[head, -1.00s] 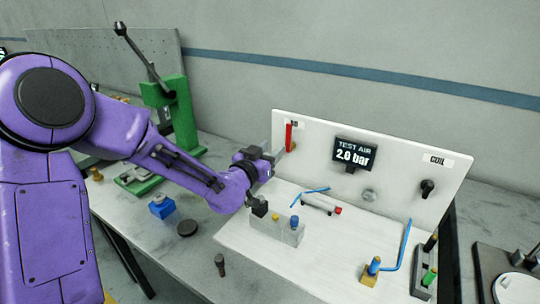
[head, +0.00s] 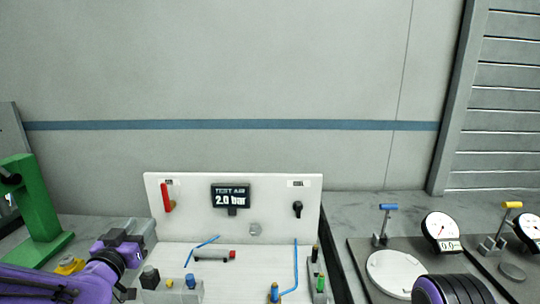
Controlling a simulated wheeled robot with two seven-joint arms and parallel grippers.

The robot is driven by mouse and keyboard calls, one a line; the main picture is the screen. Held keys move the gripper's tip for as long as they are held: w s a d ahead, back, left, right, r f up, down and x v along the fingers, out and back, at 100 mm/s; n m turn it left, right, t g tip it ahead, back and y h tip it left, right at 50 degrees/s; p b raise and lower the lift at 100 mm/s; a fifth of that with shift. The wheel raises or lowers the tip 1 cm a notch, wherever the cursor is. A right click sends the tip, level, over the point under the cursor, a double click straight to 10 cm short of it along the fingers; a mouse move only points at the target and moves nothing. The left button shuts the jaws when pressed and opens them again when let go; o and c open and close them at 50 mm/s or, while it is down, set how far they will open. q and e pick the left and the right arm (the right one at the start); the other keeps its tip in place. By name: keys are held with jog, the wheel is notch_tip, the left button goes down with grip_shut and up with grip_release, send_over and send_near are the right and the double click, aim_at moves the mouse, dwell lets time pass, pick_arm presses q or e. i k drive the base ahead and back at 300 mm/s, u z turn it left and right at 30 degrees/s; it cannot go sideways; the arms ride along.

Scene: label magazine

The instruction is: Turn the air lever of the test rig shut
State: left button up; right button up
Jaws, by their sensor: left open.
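The test rig has a white upright panel (head: 265,185) with a small dark display (head: 231,196) reading TEST AIR 2.0 bar. The red air lever (head: 168,198) is at the panel's left end under a small label and stands about upright. My left gripper (head: 143,232) is open at the lower left, below and left of the lever. It looks empty and apart from the lever. Its grey fingers blend with the grey bench, so their detail is hard to see. My right gripper is not in view.
A black knob (head: 297,208) is on the panel's right. Blue tubes (head: 296,265), a grey block (head: 172,293) and a small cylinder (head: 215,255) are on the rig base. A green press (head: 35,215) stands left. Dial gauges (head: 441,228) stand right.

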aim_at(170, 205)
jog(key=k, duration=0.85)
